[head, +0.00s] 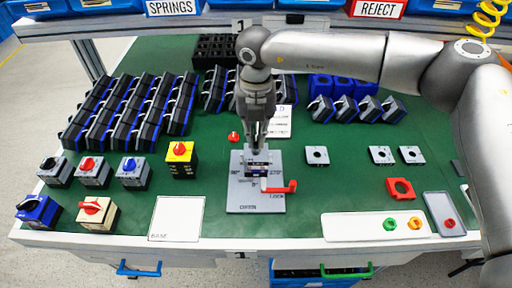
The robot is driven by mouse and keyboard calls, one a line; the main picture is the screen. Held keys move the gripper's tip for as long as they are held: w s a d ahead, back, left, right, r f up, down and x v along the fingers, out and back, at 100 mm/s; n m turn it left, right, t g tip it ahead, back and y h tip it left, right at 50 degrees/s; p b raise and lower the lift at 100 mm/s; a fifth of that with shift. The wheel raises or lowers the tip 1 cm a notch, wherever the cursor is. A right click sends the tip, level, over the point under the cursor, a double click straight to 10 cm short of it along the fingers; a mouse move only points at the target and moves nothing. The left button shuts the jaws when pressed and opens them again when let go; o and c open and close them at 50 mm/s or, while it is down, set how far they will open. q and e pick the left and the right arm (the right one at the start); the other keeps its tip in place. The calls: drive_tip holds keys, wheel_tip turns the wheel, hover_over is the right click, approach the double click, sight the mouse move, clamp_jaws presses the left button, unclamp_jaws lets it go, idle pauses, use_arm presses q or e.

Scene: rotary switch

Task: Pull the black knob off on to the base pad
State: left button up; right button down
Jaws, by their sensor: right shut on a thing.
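My right gripper (258,148) points straight down over the grey fixture plate (243,205) in the middle of the table. It is shut on the black knob, which is mostly hidden by the fingers. Below the fingertips a dark switch body (257,171) with a bluish edge sits in the fixture. A red lever (280,187) sticks out to the right of it. The base pad (175,217), a white square, lies bare to the left near the front edge. My left gripper is not in view.
Several finished switches with coloured knobs (91,170) stand at left. Rows of dark switch bodies (130,115) stand behind them. A loose red knob (233,137) lies behind the fixture.

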sight(256, 138)
drive_tip(key=shift+r+p, duration=1.15)
drive_tip(key=shift+r, duration=1.65)
